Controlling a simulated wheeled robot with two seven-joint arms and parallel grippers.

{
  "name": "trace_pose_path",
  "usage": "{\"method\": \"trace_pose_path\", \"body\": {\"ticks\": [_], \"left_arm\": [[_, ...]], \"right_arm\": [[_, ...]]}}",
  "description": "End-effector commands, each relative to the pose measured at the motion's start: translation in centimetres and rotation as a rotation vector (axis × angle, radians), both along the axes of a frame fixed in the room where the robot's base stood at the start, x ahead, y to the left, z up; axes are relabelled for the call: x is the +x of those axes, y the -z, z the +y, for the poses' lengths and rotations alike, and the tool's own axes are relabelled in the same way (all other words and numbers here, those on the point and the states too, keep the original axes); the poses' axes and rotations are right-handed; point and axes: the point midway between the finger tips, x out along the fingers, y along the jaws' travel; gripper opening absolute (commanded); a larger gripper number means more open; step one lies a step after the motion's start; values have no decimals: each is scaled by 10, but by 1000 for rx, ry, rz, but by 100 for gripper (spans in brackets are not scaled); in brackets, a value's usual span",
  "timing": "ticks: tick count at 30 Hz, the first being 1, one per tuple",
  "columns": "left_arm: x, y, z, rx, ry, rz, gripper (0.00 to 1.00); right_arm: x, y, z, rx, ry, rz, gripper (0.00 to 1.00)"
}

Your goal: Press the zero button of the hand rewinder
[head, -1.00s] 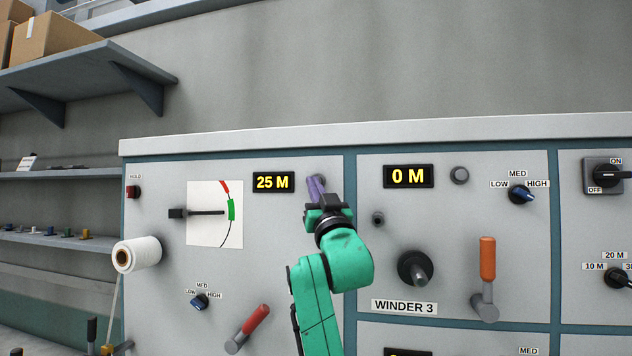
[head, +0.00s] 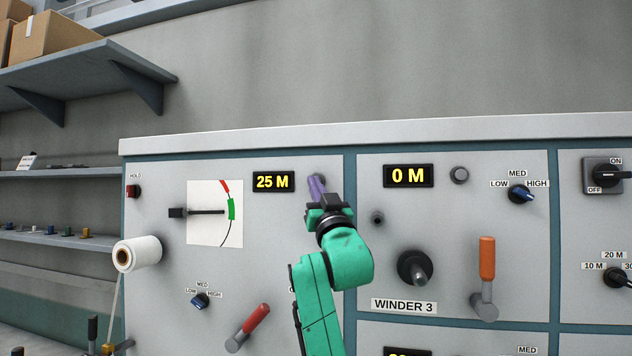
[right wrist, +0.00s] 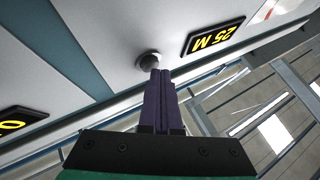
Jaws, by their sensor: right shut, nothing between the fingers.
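The hand rewinder's panel has a display (head: 273,181) reading 25 M, which also shows upside down in the right wrist view (right wrist: 213,38). A round grey button (right wrist: 149,60) sits beside that display; in the head view it is mostly hidden behind my fingers. My right gripper (head: 316,188) is shut and empty, its purple fingers together. In the right wrist view the fingertips (right wrist: 160,74) are at the lower edge of the button; I cannot tell whether they touch it. My left gripper is not in view.
To the right is the Winder 3 panel with a 0 M display (head: 408,176), a grey button (head: 459,175) and a black crank hub (head: 415,268). A red-handled lever (head: 248,328) and a white tape roll (head: 137,254) stick out at the left.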

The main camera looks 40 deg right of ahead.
Motion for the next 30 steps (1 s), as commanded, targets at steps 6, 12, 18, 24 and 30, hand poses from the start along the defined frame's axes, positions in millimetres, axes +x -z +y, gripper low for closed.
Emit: {"method": "trace_pose_path", "body": {"ticks": [6,12,18,24,30], "left_arm": [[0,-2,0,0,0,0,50],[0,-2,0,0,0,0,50],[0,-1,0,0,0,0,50],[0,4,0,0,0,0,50],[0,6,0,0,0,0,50]], "right_arm": [[2,0,-3,1,1,1,0],[2,0,-4,1,1,1,0],[2,1,-3,1,1,1,0],[-4,2,6,0,0,0,0],[-9,1,12,1,1,1,0]]}}
